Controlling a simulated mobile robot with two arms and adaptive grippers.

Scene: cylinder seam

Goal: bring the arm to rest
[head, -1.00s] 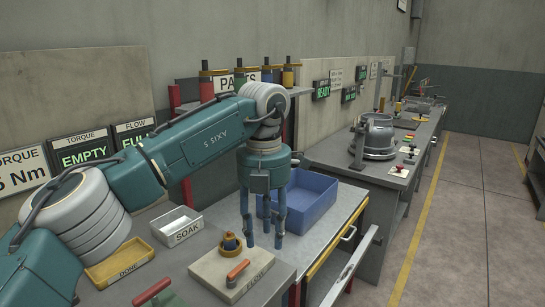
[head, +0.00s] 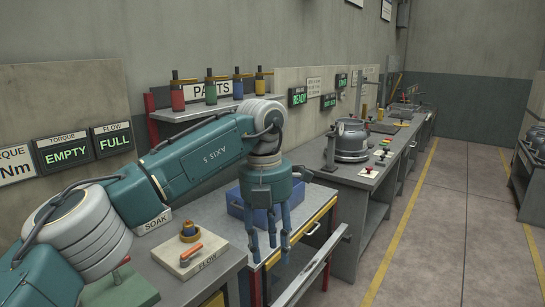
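My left arm (head: 205,150) reaches in from the left, teal with a pale ribbed joint, and bends down at its wrist. Its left gripper (head: 269,250) hangs with blue fingers pointing down. The fingers are spread apart with nothing between them, so it is open and empty. It hangs in front of the blue bin (head: 235,204) and to the right of the flow block (head: 210,251), apart from the block. The gripper and wrist hide much of the bin. My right gripper is not in view.
The flow block carries an orange lever (head: 191,254) and a brass fitting (head: 190,231). The soak tray (head: 152,222) is partly behind my arm. A green fixture (head: 120,288) stands at the lower left. A bench with a grey machine (head: 351,140) stands beyond. The floor aisle (head: 420,240) at right is clear.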

